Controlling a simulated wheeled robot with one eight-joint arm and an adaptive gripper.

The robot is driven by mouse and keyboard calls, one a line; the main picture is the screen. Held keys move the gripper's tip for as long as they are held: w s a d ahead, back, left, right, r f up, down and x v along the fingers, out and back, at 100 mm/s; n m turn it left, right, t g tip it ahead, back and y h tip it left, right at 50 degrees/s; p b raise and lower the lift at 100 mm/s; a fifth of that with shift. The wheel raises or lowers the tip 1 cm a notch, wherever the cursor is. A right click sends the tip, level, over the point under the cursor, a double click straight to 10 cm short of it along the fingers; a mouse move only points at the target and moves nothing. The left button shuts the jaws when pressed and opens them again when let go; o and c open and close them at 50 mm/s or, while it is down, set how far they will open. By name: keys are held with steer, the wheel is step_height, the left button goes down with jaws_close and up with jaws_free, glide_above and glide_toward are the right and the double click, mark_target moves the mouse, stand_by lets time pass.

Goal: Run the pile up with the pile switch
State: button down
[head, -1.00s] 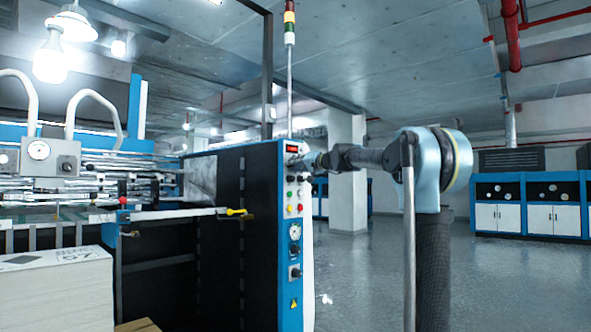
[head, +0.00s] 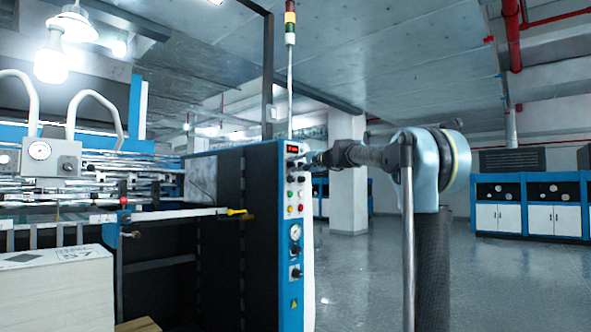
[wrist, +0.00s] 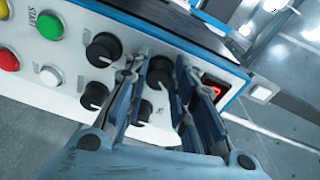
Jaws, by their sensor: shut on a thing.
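The control panel (head: 294,240) is the narrow white front of the blue-edged machine, in the middle of the head view. In the wrist view several black rotary knobs sit on it, and my gripper (wrist: 162,62) is shut on one black knob (wrist: 160,72) beside the red display (wrist: 213,91). The fingers hide part of that knob, and I cannot read its label. In the head view my gripper (head: 316,159) is at the panel's upper part, just below the display (head: 292,149). The pile (head: 55,295) is a white stack at the lower left, with a printed top.
Green, red, yellow and white buttons (wrist: 50,76) lie left of the knobs in the wrist view. A yellow-ended handle (head: 237,212) sticks out from the machine. Open floor (head: 360,285) lies right of the panel. Blue-and-white cabinets (head: 528,205) stand far right.

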steer(key=shift+d+m, duration=0.15)
steer(key=shift+m, duration=0.75)
steer(key=shift+f, duration=0.1)
steer(key=c, duration=1.3)
jaws_free()
steer(key=shift+w, duration=0.15)
steer(key=shift+c, duration=0.2)
steer(key=v, duration=1.2)
